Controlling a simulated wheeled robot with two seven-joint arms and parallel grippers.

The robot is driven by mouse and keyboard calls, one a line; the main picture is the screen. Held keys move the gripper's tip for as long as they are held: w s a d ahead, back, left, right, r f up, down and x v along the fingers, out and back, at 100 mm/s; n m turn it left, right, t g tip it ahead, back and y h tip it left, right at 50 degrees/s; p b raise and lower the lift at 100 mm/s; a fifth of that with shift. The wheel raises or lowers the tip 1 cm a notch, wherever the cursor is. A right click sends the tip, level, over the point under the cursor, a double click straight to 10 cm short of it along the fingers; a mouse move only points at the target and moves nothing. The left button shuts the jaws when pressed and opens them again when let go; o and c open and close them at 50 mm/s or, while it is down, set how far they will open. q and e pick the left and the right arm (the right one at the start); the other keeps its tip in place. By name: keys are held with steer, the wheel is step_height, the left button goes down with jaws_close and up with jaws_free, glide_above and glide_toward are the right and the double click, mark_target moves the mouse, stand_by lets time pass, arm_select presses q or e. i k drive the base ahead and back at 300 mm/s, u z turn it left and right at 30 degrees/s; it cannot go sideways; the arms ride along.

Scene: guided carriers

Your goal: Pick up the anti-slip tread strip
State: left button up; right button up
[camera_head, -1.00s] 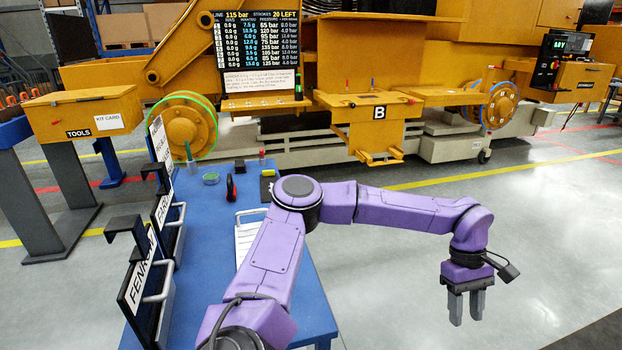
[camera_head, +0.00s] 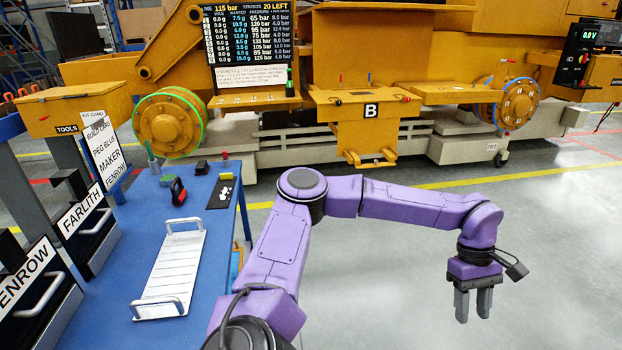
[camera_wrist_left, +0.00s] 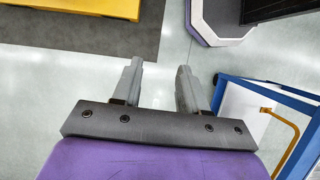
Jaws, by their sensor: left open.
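I cannot pick out the anti-slip tread strip with certainty in either view. A flat black piece with white marks (camera_head: 221,191) lies near the far right edge of the blue table (camera_head: 140,220), but its kind is too small to tell. My left gripper (camera_head: 473,305) hangs fingers down over the open floor, well right of the table. In the left wrist view its two grey fingers (camera_wrist_left: 158,68) are apart, with nothing between them. My right gripper is not in view.
A white ribbed tray (camera_head: 178,262) with two handles lies on the table. A red-and-black item (camera_head: 178,191) and a small dark block (camera_head: 201,168) sit behind it. Labelled black holders (camera_head: 88,225) line the left side. A yellow machine (camera_head: 365,110) stands behind; floor to the right is clear.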

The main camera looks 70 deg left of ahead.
mark_target(222, 193)
steer(key=u, duration=1.45)
steer(key=i, duration=1.45)
steer(key=u, duration=1.5)
steer(key=i, duration=1.5)
steer(key=z, duration=0.05)
